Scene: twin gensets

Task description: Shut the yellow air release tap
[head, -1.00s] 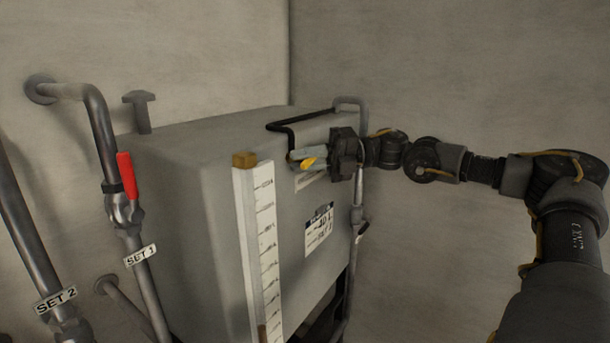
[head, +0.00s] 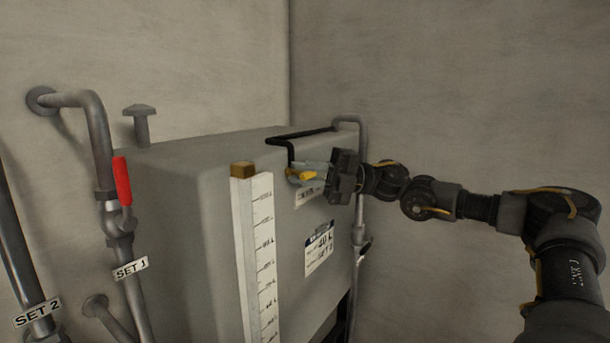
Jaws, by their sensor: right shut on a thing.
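The yellow air release tap (head: 300,175) shows as a small yellow handle at the upper right of the grey tank's front face, under a black pipe. My right gripper (head: 318,172) reaches in from the right and is shut on the yellow tap. The fingers partly cover the tap, and its body behind them is hard to make out. My left gripper is not in view.
The grey tank (head: 200,220) fills the middle, with a white level scale (head: 262,260) on its front. A red-handled valve (head: 122,181) sits on the SET 1 pipe at left. A black pipe (head: 300,135) bends over the tank top. The wall at right is bare.

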